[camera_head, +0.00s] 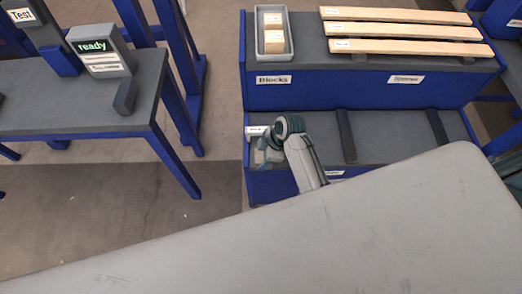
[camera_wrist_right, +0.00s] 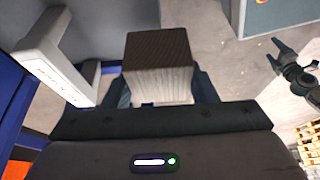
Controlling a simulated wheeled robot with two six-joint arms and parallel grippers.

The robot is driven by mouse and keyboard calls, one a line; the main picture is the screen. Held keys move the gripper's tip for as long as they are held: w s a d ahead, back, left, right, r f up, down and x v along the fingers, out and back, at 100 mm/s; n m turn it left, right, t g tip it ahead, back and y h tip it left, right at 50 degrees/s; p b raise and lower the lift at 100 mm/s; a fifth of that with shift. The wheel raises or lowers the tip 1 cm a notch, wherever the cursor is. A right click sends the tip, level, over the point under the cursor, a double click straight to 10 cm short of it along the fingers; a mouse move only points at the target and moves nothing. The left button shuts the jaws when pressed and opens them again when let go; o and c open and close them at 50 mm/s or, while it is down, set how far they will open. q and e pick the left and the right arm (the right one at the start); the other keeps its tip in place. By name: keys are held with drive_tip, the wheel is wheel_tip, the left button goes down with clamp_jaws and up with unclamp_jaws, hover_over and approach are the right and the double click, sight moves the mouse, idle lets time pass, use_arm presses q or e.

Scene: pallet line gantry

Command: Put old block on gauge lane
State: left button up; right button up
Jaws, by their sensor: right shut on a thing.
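My right gripper (camera_wrist_right: 160,88) is shut on a block (camera_wrist_right: 160,65) with a dark brown top and a pale grainy side. In the head view my right arm reaches over the lower blue bench, and its gripper (camera_head: 268,152) is small there and partly hidden by the wrist. A white bracket (camera_wrist_right: 52,62) with lettering stands left of the held block in the wrist view, apart from it. I cannot tell which surface is the gauge lane. My left gripper (camera_wrist_right: 275,53) shows small at the right of the wrist view, its fingers apart and empty.
A grey bin (camera_head: 259,50) labelled Blocks holds pale wooden blocks (camera_head: 274,40). Several long boards (camera_head: 400,30) lie beside it on the upper bench. The lower bench (camera_head: 390,135) has dark crossbars (camera_head: 346,135). A table (camera_head: 60,118) at left carries a "ready" display (camera_head: 103,55).

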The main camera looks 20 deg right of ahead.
drive_tip(key=w, duration=0.3)
drive_tip(key=shift+d+f, duration=0.15)
drive_tip(key=shift+d, duration=0.05)
drive_tip(key=shift+w+f, duration=0.15)
drive_tip(key=shift+f, duration=0.75)
drive_tip(key=shift+w+f, duration=0.15)
drive_tip(key=shift+f, duration=0.75)
drive_tip(key=shift+f, duration=0.1)
drive_tip(key=o, duration=1)
drive_tip(key=v, duration=1.2)
drive_tip(key=shift+p, duration=0.3)
